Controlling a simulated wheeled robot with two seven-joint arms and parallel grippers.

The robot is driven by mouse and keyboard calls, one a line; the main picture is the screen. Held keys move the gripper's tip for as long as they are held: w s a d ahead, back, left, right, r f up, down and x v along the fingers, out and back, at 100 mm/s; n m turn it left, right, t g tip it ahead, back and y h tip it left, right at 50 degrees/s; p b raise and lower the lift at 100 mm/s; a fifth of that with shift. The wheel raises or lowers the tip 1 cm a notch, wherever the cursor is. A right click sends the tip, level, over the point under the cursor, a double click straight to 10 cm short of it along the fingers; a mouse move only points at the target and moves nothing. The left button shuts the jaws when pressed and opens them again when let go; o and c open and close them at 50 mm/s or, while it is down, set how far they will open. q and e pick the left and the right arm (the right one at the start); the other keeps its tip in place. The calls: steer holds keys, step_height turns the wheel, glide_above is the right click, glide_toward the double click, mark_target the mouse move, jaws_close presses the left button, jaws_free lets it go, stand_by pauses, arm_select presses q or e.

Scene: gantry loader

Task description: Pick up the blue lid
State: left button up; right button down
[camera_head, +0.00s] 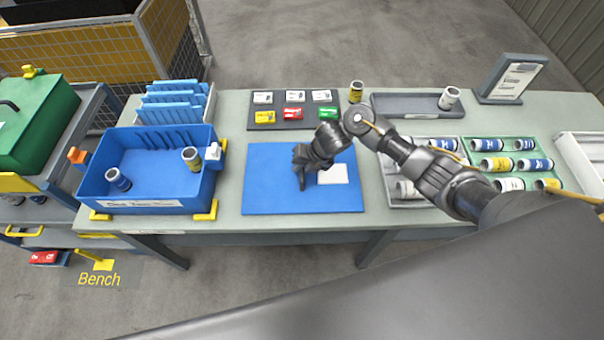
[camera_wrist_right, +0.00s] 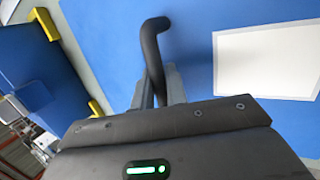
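Several thin blue panels (camera_head: 172,106) stand upright in a rack behind the blue crate; whether one is the blue lid I cannot tell. The open blue crate (camera_head: 207,180) has a label on its front and holds two small cans. My left gripper is not in view.
A white sheet (camera_head: 334,174) lies on the mat. Behind it is a dark board (camera_head: 283,114) with small coloured boxes. Trays of cans (camera_head: 480,175) stand on the right, partly behind my right arm. A green case (camera_head: 45,130) is at the far left.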

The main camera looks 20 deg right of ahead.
stand_by(0.3)
steer(key=shift+w+r, duration=0.1)
steer(key=shift+r, duration=0.45)
step_height(320, 180, up, 2)
steer(key=shift+r, duration=0.15)
steer(key=s+r, duration=0.1)
steer(key=r, duration=0.1)
steer(key=s+r+p, duration=0.1)
steer(key=s+r, duration=0.1)
steer(key=s+a+r, duration=0.1)
steer(key=shift+s+a+r+p, duration=0.1)
steer(key=shift+s+r+p, duration=0.05)
steer(key=shift+r+p, duration=0.25)
steer(key=s+a+r+p, duration=0.2)
steer(key=s+r, duration=0.2)
steer(key=s, duration=0.5)
steer(key=shift+s+a, duration=0.2)
steer(key=shift+a, duration=0.15)
